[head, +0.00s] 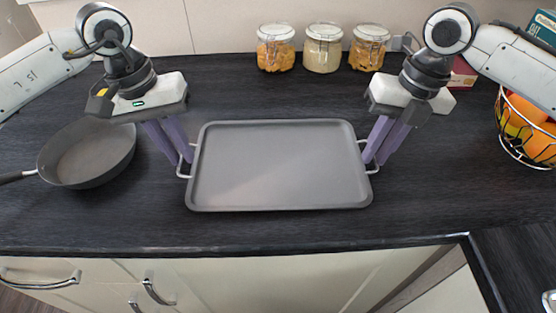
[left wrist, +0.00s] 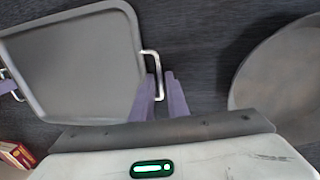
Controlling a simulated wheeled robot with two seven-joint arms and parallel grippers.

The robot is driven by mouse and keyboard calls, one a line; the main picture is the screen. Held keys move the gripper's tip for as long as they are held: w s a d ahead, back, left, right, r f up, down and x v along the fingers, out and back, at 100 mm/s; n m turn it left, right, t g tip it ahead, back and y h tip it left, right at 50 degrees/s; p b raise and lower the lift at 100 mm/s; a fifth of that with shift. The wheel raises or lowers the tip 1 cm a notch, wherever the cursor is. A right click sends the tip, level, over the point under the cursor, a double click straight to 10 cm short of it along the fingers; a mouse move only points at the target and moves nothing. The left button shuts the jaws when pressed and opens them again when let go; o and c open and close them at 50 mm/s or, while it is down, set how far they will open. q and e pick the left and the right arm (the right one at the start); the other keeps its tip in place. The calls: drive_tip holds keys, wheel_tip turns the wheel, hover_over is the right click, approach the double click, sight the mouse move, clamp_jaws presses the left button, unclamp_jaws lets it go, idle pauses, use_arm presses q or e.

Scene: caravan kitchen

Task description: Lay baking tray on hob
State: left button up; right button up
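The grey rectangular baking tray (head: 280,165) lies flat on the dark worktop, with a wire handle at each short end. My left gripper (head: 184,160) points down at the tray's left handle (head: 181,172). In the left wrist view its purple fingers (left wrist: 162,78) stand apart, one on each side of the handle bar (left wrist: 160,88). My right gripper (head: 373,160) is at the right handle (head: 376,169), its fingers apart around it. Exact finger contact is too small to tell. The tray (left wrist: 75,65) also shows in the left wrist view. I see no hob.
A frying pan (head: 88,153) is on the worktop left of the tray. Several food jars (head: 323,48) stand at the back wall. A wire fruit basket (head: 525,130) is at the right. The worktop (head: 270,228) is clear in front of the tray; drawers (head: 60,278) lie below.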

use_arm(q)
clamp_jaws()
use_arm(e)
clamp_jaws()
